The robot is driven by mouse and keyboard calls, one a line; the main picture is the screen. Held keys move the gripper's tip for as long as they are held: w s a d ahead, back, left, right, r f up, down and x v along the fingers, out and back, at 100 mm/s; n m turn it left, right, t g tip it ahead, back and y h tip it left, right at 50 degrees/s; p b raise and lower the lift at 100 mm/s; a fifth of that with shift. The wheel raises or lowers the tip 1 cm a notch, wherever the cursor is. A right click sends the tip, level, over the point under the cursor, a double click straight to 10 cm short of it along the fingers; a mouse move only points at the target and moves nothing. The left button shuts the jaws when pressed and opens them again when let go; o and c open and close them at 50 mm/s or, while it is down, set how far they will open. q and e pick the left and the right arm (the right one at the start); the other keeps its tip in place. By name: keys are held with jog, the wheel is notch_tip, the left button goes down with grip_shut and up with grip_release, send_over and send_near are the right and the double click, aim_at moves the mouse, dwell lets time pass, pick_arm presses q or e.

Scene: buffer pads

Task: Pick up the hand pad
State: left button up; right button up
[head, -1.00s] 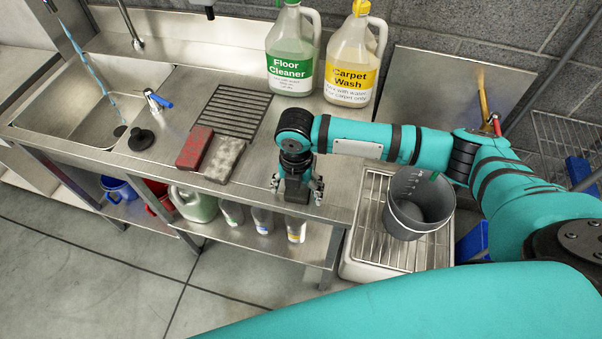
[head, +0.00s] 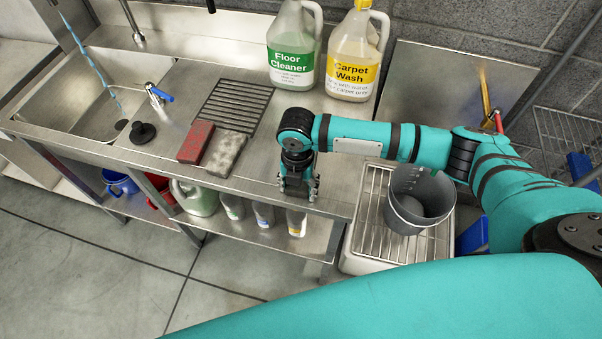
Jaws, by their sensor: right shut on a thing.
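My right gripper (head: 299,192) points down over the front edge of the steel counter (head: 250,190), right of the two pads. Its fingers are shut on a small dark pad (head: 298,186), mostly hidden between them. I cannot tell from this view whether this pad touches the counter. A red pad (head: 195,142) and a mottled grey-white pad (head: 225,154) lie side by side on the counter to the left, apart from the gripper. My left gripper is not in view.
Floor Cleaner (head: 291,60) and Carpet Wash (head: 351,75) jugs stand behind the gripper. A grey bucket (head: 405,212) sits on a grated basin at right. A black rack (head: 236,108), a sink (head: 110,75) and a black plug (head: 142,132) are left. Bottles stand on the lower shelf.

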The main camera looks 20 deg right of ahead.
jog(key=shift+r, duration=0.15)
jog(key=shift+r, duration=0.25)
jog(key=r, duration=0.1)
jog(key=s+r+b, duration=0.1)
jog(key=shift+r, duration=0.3)
jog(key=s+d+r+b, duration=0.1)
jog(key=s+b, duration=0.2)
jog(key=s, duration=1.2)
jog(key=shift+d+r, duration=0.25)
jog(key=shift+r, duration=0.05)
